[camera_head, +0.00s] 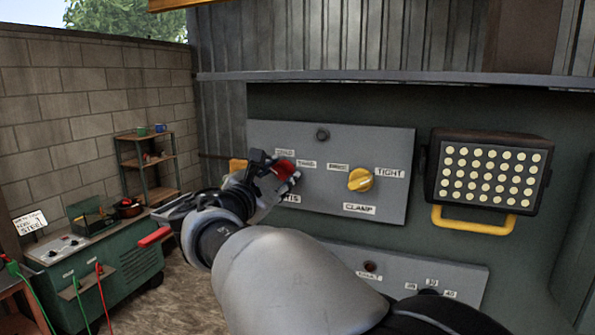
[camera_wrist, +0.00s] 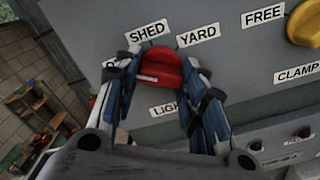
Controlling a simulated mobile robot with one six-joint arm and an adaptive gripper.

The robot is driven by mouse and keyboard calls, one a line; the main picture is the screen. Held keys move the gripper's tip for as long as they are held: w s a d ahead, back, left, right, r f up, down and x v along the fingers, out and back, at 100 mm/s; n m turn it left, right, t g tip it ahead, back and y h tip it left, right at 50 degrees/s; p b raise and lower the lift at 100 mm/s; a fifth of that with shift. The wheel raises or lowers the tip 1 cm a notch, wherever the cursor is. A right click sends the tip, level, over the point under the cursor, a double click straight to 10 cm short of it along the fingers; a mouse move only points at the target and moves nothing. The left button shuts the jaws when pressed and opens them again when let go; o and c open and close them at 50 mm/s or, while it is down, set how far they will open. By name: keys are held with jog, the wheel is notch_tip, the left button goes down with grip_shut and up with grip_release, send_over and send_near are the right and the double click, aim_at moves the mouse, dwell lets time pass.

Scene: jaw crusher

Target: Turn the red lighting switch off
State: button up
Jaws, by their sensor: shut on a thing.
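The red lighting switch (camera_wrist: 158,69) is a round knob on a grey panel, with labels SHED and YARD above it and a partly hidden LIGHTS label below. In the head view the red switch (camera_head: 284,168) shows behind my gripper's fingers. My gripper (camera_wrist: 158,85) has a finger on each side of the red knob and is shut on it; it also shows at the panel in the head view (camera_head: 277,177). The label at the knob's left is mostly hidden by a finger. A pale bar on the knob points left, toward that label.
A yellow knob (camera_head: 360,180) with FREE, TIGHT and CLAMP labels sits to the right on the same panel (camera_head: 330,142). A work light (camera_head: 490,170) hangs further right. A lower panel (camera_head: 455,278) lies below. A green machine (camera_head: 110,262) and shelf (camera_head: 148,160) stand left.

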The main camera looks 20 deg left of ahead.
jog(key=shift+n, duration=0.4)
jog(key=o, duration=1.1)
jog(key=shift+c, duration=0.2)
jog(key=shift+s, duration=0.1)
jog(key=s, duration=0.7)
jog(key=shift+s+a, duration=0.15)
jog(key=shift+a, duration=0.1)
